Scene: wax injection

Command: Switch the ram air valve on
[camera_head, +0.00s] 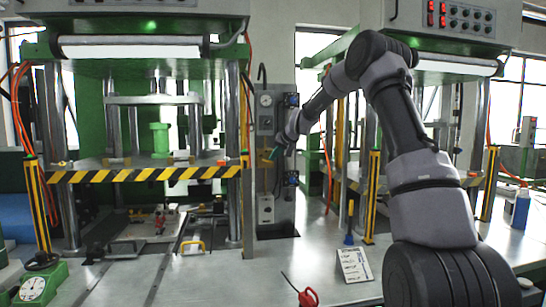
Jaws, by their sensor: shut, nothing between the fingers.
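A grey upright panel (266,225) stands between two green presses and carries a round gauge (265,100) near its top. Dark blue-black valve fittings sit on its right side, one high (291,100) and one lower (291,179). I cannot tell which fitting is the ram air valve or how it is set. My arm reaches from the right foreground to this panel. My gripper (276,152) is shut and empty in front of the panel's middle, between the two fittings in the picture. A small green part shows at its tip; contact with the panel cannot be told.
The left press (150,165) has a yellow-black striped bar across its front. Yellow-black posts (373,195) stand by the presses.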

